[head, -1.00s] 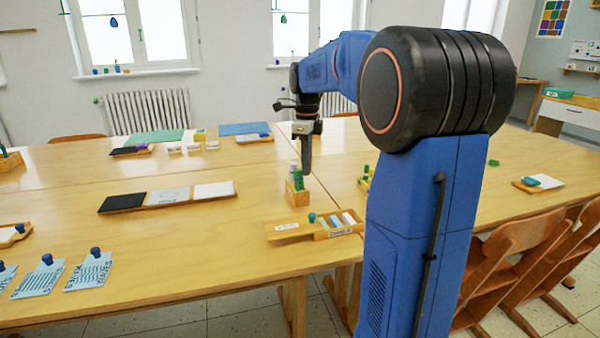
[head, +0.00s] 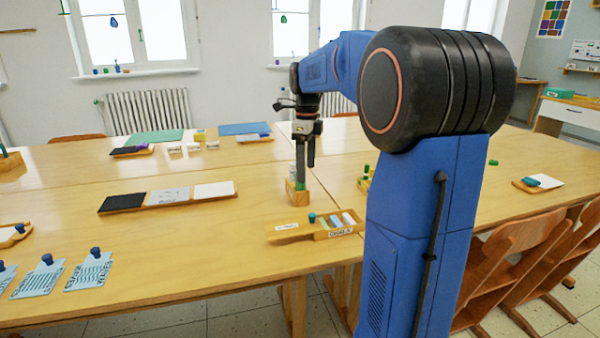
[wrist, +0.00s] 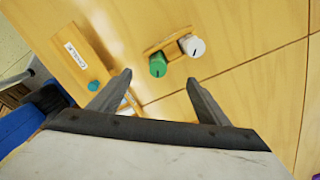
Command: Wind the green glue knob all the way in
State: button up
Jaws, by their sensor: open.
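The green glue knob (wrist: 158,64) shows from above in the wrist view, with a dark line on its top. It stands beside a white knob (wrist: 193,46) at a small wooden holder (wrist: 166,42). In the head view, the holder (head: 298,198) stands on the table, and a finger hides much of the glue sticks. My gripper (wrist: 160,78) is open. Its fingertips appear on either side just below the green knob in the wrist view, with nothing between them. In the head view, my gripper (head: 306,173) points down over the holder. I cannot tell whether a finger touches the knob.
A wooden chalk tray (head: 287,227) with coloured pieces lies in front of the holder. A board with black, grey and white panels (head: 167,197) lies to the left. Another small holder with green items (head: 365,180) stands right, near my arm. Bare table lies between them.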

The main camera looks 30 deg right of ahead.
jog(key=shift+r, duration=0.1)
jog(key=shift+r, duration=2.95)
